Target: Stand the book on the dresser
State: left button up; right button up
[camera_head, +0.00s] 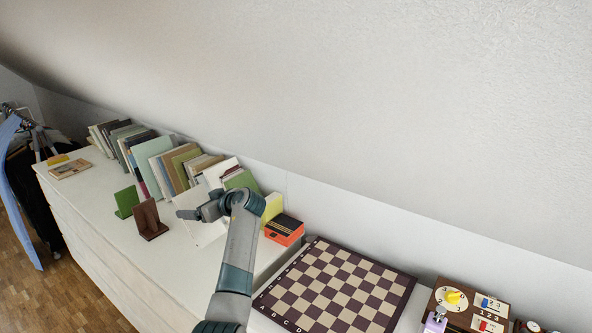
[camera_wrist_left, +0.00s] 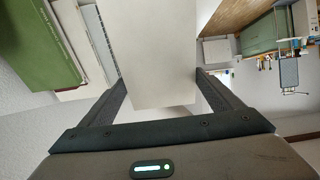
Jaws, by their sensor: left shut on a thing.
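My left gripper (camera_head: 196,212) is over the dresser top (camera_head: 95,195), in front of the row of books. In the left wrist view the pale book (camera_wrist_left: 160,50) fills the space between the two fingers of the left gripper (camera_wrist_left: 160,92). I cannot tell whether the book's lower edge touches the dresser. My right gripper is not in view.
A row of leaning books (camera_head: 160,160) stands along the wall. A green bookend (camera_head: 126,201) and a brown bookend (camera_head: 149,219) stand left of the held book. An orange-black box (camera_head: 284,230) and a chessboard (camera_head: 335,285) lie to the right. The dresser's front left is clear.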

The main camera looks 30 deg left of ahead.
pick_arm(q)
jog(key=shift+w+d+r, duration=0.1)
jog(key=shift+d+r, duration=0.1)
jog(key=shift+r, duration=0.05)
jog(key=w+d+r+m+t+h, duration=0.2)
jog(key=d+r+m+t, duration=0.15)
jog(key=d+r, duration=0.4)
jog(key=w+d+r+m+t+h, duration=0.1)
jog(key=d+r+m+t, duration=0.25)
jog(key=d, duration=0.75)
jog(key=s+d+r+m+t+h, duration=0.1)
jog(key=s+d+m+h, duration=0.2)
jog(key=d, duration=0.5)
jog(key=s+d+r+m+t+h, duration=0.2)
jog(key=s+d+m+h, duration=0.1)
jog(key=d, duration=0.6)
jog(key=s+d+r+m+t+h, duration=0.1)
jog(key=s+d+m+h, duration=0.2)
jog(key=d, duration=0.5)
jog(key=shift+s+d+r+t+h, duration=0.2)
jog(key=shift+s+d+t+h, duration=0.15)
jog(key=shift+h, duration=0.25)
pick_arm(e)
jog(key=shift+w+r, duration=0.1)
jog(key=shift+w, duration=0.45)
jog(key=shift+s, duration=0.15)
